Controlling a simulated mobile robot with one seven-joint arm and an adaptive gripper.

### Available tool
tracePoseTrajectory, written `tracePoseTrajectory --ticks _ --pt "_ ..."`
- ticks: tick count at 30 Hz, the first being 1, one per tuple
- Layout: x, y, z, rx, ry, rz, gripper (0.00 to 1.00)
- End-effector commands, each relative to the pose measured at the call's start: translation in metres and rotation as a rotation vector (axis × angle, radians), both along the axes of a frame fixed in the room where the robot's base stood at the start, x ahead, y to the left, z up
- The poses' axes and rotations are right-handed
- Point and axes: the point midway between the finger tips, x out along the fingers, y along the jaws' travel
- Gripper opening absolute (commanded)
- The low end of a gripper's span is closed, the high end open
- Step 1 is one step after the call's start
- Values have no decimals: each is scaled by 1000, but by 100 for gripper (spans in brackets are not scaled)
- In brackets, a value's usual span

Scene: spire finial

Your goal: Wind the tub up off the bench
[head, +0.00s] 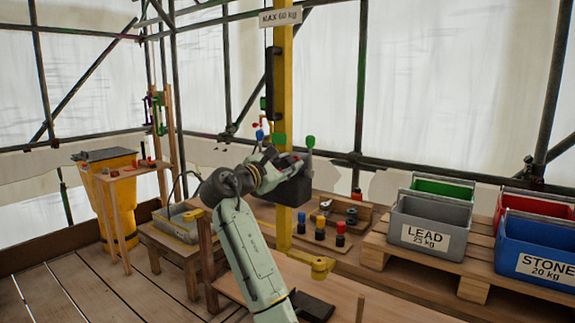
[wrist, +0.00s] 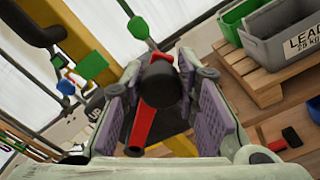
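A grey tub (head: 178,224) with a thin raised handle sits on a low wooden bench (head: 170,243), left of the yellow post (head: 283,100) in the head view. My gripper (wrist: 158,72) is at a crank with a red arm (wrist: 142,128) and a black grip (wrist: 162,80). The black grip lies between the two fingers in the wrist view. The fingers stand apart on either side of it; I cannot tell whether both touch it. In the head view my gripper (head: 298,166) is in front of the post, over a dark box (head: 290,190).
A lead tub (head: 428,225) and a stone tub (head: 540,250) stand on a pallet (head: 420,262) at right. Small pegs (head: 320,228) stand on the worktop. A yellow bin (head: 118,205) is far left. Green (head: 309,142) and blue (head: 259,135) tags are near my gripper.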

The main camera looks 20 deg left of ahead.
Motion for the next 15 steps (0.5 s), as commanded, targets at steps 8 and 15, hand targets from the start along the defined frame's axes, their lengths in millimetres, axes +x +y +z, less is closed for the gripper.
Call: tracePoseTrajectory --ticks 8,15 --pt "0 1 1 0 -3 2 47" --pt "0 1 1 0 -3 2 47"
